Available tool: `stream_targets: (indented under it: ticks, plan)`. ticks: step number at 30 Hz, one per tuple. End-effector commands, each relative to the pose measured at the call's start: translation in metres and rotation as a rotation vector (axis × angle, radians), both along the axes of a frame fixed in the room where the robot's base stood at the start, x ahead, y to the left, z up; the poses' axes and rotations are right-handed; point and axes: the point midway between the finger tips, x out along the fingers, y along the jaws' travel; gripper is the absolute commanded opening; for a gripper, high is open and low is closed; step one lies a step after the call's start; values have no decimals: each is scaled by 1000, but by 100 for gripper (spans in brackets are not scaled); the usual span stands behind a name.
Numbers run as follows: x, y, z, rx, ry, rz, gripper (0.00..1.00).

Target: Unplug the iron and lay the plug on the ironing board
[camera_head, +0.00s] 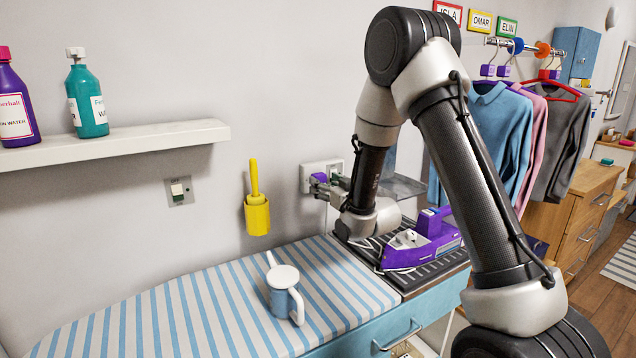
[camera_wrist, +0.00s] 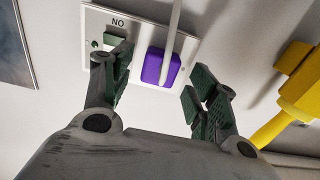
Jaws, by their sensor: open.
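The purple plug (camera_wrist: 160,66) sits in a white wall socket plate (camera_wrist: 130,45), with a pale cord running up across it in the wrist view. In the head view the plug (camera_head: 318,178) shows at the wall beside my gripper (camera_head: 331,183). My gripper (camera_wrist: 162,88) is open, one finger on each side of the plug, with a gap between the right finger and the plug. The purple iron (camera_head: 432,236) rests on a dark ribbed mat (camera_head: 420,268) right of the blue-and-white striped ironing board (camera_head: 210,310).
A white-blue jug (camera_head: 284,293) stands on the board. A yellow holder (camera_head: 257,215) hangs on the wall left of the socket. A switch (camera_head: 179,190) and a shelf (camera_head: 120,138) with bottles are further left. Clothes (camera_head: 490,125) hang at right. The board's left part is clear.

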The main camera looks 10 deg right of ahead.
Motion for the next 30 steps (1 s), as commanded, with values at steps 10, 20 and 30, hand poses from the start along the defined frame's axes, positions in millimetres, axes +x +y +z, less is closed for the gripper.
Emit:
stream_targets:
  ticks: [10,20,30]
  plan:
    - [24,8,0,0,0,1,59]
    - [25,9,0,0,0,1,59]
    - [25,8,0,0,0,0,59]
